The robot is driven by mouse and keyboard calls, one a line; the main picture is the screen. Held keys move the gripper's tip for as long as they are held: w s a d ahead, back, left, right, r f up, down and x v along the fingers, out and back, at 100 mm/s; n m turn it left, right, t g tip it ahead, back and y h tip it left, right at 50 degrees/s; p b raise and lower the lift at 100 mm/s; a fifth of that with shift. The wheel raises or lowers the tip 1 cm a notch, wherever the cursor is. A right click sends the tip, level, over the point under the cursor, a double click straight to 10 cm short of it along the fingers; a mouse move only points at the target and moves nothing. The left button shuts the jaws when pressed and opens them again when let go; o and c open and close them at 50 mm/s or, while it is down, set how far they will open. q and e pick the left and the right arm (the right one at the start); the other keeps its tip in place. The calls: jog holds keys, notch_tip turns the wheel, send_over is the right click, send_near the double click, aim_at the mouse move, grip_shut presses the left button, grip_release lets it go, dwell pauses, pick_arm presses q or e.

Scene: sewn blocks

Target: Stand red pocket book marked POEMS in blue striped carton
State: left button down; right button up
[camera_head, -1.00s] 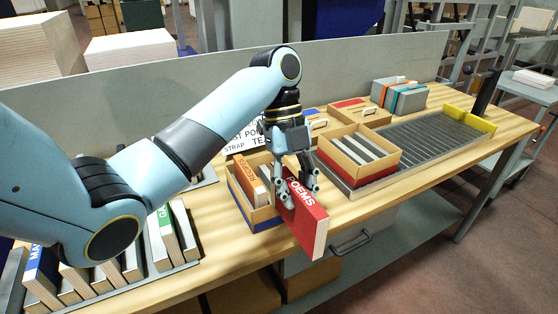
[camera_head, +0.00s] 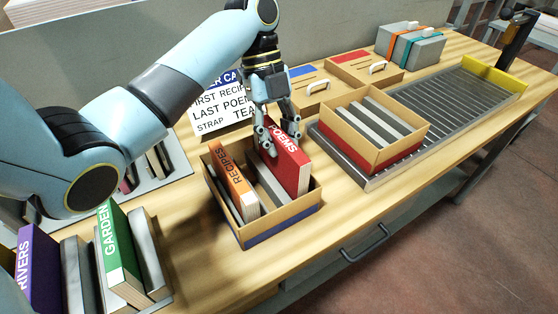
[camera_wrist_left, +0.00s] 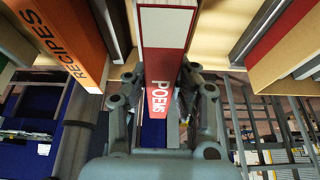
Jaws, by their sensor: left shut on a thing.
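The red book marked POEMS (camera_head: 291,158) is upright at the back right part of the blue striped carton (camera_head: 282,224), its lower end hidden behind the carton's side. My left gripper (camera_head: 279,140) is shut on its top. The book also shows between the fingers in the left wrist view (camera_wrist_left: 164,55). An orange book marked RECIPES (camera_head: 235,178) stands at the left in the carton, with grey slabs (camera_head: 268,185) between them. I cannot tell whether the red book touches the carton floor. My right gripper is not in view.
A red striped carton (camera_head: 372,130) with grey slabs stands to the right on a roller tray (camera_head: 450,100). A sign (camera_head: 222,106) stands behind the gripper. A green GARDEN book (camera_head: 116,248) and a purple RIVERS book (camera_head: 38,270) stand front left. The table's front middle is clear.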

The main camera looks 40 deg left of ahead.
aim_at(279, 153)
pick_arm(q)
notch_tip(279, 153, down, 3)
jog(key=shift+f, duration=0.25)
jog(key=c, duration=1.5)
grip_release()
jog(key=shift+f, duration=0.1)
jog(key=shift+o, duration=0.5)
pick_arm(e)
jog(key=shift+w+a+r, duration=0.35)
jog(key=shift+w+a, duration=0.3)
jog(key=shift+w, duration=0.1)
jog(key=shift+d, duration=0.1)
